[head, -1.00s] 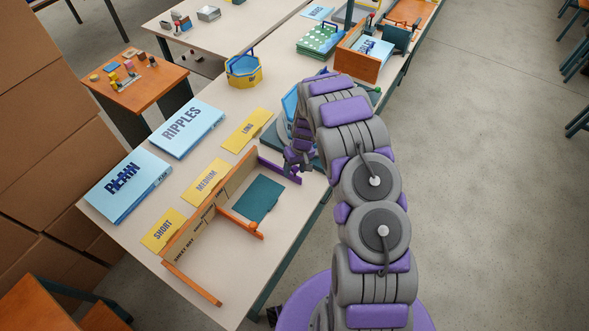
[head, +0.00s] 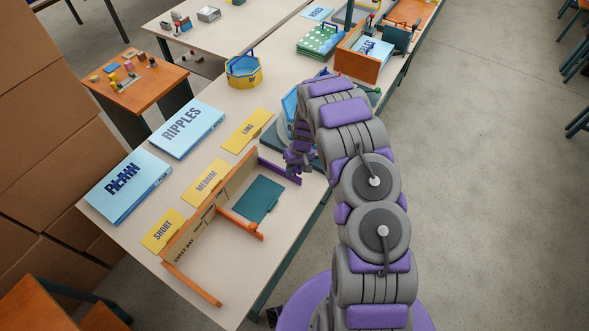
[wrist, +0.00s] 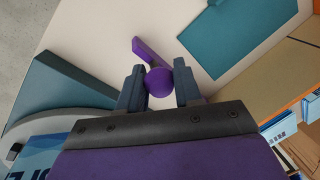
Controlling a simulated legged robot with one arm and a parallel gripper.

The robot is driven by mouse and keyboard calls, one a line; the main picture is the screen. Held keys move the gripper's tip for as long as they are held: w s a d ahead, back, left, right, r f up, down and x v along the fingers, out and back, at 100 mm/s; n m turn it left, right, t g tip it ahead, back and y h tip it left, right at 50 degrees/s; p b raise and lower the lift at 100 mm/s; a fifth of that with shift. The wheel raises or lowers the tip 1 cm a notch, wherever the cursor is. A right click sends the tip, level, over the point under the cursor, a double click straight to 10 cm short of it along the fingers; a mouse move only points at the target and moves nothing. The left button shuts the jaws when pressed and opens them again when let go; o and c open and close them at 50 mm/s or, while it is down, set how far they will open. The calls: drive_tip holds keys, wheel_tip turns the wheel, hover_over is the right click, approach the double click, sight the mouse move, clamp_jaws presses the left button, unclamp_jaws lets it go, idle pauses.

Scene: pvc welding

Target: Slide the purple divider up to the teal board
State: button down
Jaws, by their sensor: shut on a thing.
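The purple divider (head: 281,173) stands on the table at the right end of a long wooden rack (head: 222,195). In the wrist view its purple bar (wrist: 146,51) and round knob (wrist: 159,82) show. My gripper (wrist: 159,88) is shut on the knob, one finger on each side. It also shows in the head view (head: 298,164), just beyond the divider. The flat teal board (head: 259,199) lies between the purple divider and an orange divider (head: 240,223). It also shows in the wrist view (wrist: 240,38), with a strip of pale table between it and the purple bar.
Yellow cards reading SHORT (head: 163,231), MEDIUM (head: 207,183) and LONG (head: 248,130) lie behind the rack. Blue binders (head: 128,186) lie farther left. A teal-based fixture (head: 290,135) stands close behind my gripper. The table's front-left area is clear.

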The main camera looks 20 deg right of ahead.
drive_tip(key=s+a, duration=0.4)
drive_tip(key=shift+s+a, duration=0.15)
drive_tip(key=shift+a, duration=0.25)
drive_tip(key=shift+p, duration=0.3)
drive_tip(key=c, duration=0.8)
unclamp_jaws()
drive_tip(key=d+r, duration=0.1)
drive_tip(key=r, duration=0.4)
drive_tip(key=d+r+p, duration=0.1)
drive_tip(key=r, duration=0.5)
drive_tip(key=d+r, duration=0.1)
drive_tip(key=r, duration=0.5)
drive_tip(key=shift+w+d, duration=0.2)
drive_tip(key=shift+w, duration=0.1)
